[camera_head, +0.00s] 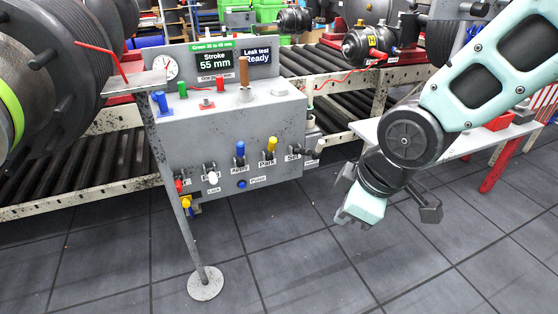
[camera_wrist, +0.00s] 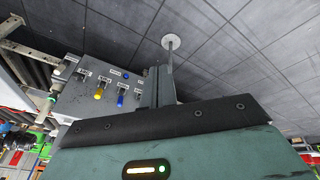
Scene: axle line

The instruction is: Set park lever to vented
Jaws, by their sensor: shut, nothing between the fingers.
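The park lever (camera_head: 271,145) has a yellow handle and stands up from a black base above a "Park" label, on the front of the grey control box (camera_head: 230,135). In the wrist view a yellow handle (camera_wrist: 98,95) shows beside a blue one; it appears to be this same lever. No mark for vented can be read. My gripper (camera_head: 355,218) hangs to the right of the box, well apart from the lever, over the floor. It is shut and empty. Its fingertips are hard to make out.
A blue lever (camera_head: 240,150) stands left of the park lever, and black levers (camera_head: 293,152) to its right. A thin post on a round foot (camera_head: 205,283) stands before the box. A display (camera_head: 213,62) reads Stroke 55 mm. A roller conveyor (camera_head: 320,65) lies behind.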

